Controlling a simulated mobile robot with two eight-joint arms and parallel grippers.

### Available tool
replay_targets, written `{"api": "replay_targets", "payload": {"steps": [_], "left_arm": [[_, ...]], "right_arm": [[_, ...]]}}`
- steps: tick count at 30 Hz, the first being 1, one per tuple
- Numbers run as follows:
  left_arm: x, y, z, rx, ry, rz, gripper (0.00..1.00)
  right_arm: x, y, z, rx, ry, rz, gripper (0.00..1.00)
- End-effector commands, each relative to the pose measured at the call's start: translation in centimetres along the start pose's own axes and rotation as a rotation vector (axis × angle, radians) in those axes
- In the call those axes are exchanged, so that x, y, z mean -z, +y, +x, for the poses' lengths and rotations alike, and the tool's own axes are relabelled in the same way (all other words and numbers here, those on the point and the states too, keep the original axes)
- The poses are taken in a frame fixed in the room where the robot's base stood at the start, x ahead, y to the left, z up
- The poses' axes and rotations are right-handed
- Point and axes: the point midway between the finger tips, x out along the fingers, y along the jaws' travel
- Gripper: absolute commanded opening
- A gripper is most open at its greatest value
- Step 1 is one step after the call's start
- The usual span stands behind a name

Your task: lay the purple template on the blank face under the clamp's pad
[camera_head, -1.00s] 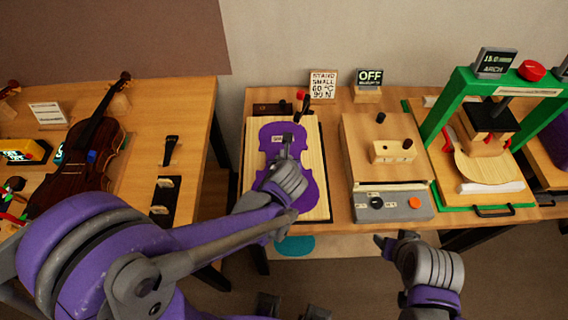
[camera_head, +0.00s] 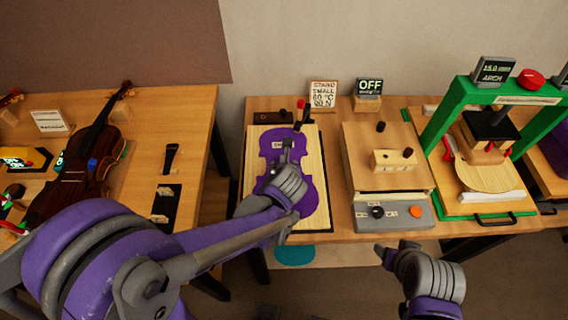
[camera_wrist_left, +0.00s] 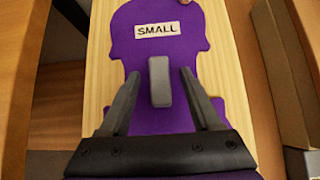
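The purple violin-shaped template (camera_head: 308,195) lies on a pale wooden board (camera_head: 253,190); its SMALL label shows in the left wrist view (camera_wrist_left: 122,48). My left gripper (camera_head: 287,150) is over the template. Its fingers (camera_wrist_left: 160,85) stand apart on either side of a grey upright knob (camera_wrist_left: 160,68), with gaps visible on both sides. A red-tipped clamp lever (camera_head: 301,104) stands at the board's back edge; its pad is too small to make out. My right gripper (camera_head: 390,255) hangs in front of the bench, away from the template; its finger opening is unclear.
A heater-like wooden box (camera_head: 360,160) with a knob and orange button stands right of the board, by an OFF display (camera_head: 369,86). A green press (camera_head: 440,130) with a black pad is farther right. A violin (camera_head: 85,155) lies on the left table.

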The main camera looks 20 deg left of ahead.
Motion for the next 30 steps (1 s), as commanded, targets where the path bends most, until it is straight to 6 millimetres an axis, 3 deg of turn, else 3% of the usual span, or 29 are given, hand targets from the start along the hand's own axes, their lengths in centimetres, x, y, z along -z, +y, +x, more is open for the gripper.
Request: {"api": "replay_targets", "payload": {"steps": [8, 21, 30], "left_arm": [[0.0, 0.0, -0.7, 0.000, 0.000, 0.000, 0.65], [-0.1, -0.1, -8.1, 0.002, -0.001, 0.001, 0.65], [-0.1, -0.1, -10.7, 0.001, 0.000, 0.001, 0.65]], "right_arm": [[0.1, 0.0, -0.1, 0.000, 0.001, 0.000, 0.62], [1.4, 0.0, -1.2, 0.000, 0.012, 0.000, 0.62], [1.8, 0.0, -1.7, 0.000, 0.017, 0.000, 0.62]]}}
